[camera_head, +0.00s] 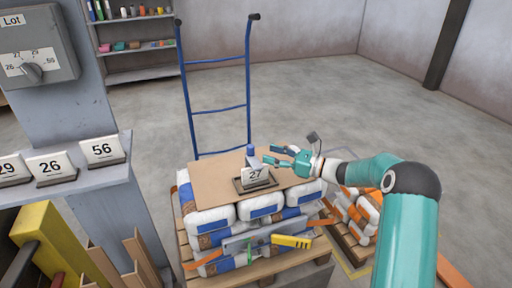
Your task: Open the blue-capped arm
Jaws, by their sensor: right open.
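A small upright piece with a blue cap (250,149) and a grey lower part stands on the cardboard sheet (212,184) on top of the stacked bags. It is just behind a "27" number card in a dark holder (256,179), which hides part of it. My right gripper (271,156) comes in from the right, open, with its fingers pointing left toward the blue-capped piece. The fingertips are close to it; I cannot tell whether they touch. No hinged arm with a blue cap can be made out clearly. My left gripper is not in view.
White and blue bags (212,220) are stacked on a wooden pallet. A blue hand truck (218,107) stands behind. Cards "29", "26" and "56" (102,150) sit on a grey ledge at left, below a dial box (35,45). Orange-white bags (358,214) lie at right.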

